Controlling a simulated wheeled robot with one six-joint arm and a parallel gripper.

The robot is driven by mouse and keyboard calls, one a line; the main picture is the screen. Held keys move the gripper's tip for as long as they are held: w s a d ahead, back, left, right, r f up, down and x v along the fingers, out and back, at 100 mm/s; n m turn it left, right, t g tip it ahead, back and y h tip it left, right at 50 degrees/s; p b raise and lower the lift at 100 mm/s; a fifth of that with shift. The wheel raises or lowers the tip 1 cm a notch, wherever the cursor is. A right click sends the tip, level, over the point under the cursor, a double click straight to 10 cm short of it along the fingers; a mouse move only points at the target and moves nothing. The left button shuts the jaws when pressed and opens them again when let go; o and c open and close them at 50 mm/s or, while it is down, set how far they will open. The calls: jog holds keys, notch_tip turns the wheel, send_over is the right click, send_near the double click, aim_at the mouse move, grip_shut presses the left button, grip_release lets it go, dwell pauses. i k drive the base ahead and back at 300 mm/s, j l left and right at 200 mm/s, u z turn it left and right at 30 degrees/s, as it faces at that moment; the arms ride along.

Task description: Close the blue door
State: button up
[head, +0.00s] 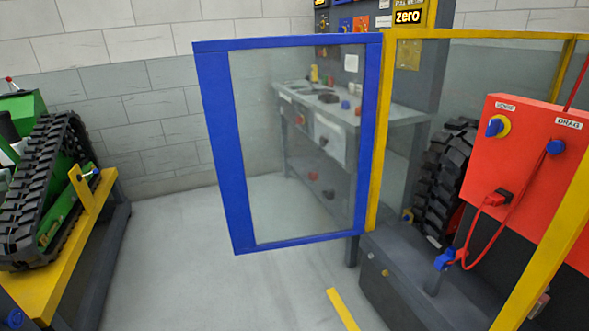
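The blue door (214,150) is a blue frame around a clear pane. It stands open, swung out to the left from a yellow post (377,150) of the yellow-framed enclosure. A grey workbench (345,130) shows through its pane. No handle can be made out on the door. My gripper is not in view.
A green tracked machine (50,190) sits on a yellow and grey stand at the left. The grey floor (190,270) in between is clear.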

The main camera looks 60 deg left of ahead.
aim_at(211, 57)
jog(key=u, duration=1.7)
jog(key=i+j+u, duration=0.15)
jog(key=u, duration=0.25)
jog(key=i+j+u, duration=0.15)
jog(key=u, duration=0.3)
jog(key=i+u, duration=0.25)
jog(key=u, duration=0.15)
jog(key=i, duration=1.6)
jog(key=i+z, duration=0.35)
jog(key=i, duration=0.15)
jog(key=i+z, duration=0.35)
jog(key=i, duration=0.15)
jog(key=i+j+z, duration=0.2)
jog(key=i+z, duration=0.15)
jog(key=i, duration=0.15)
jog(key=i+z, duration=0.2)
jog(key=z, duration=2.85)
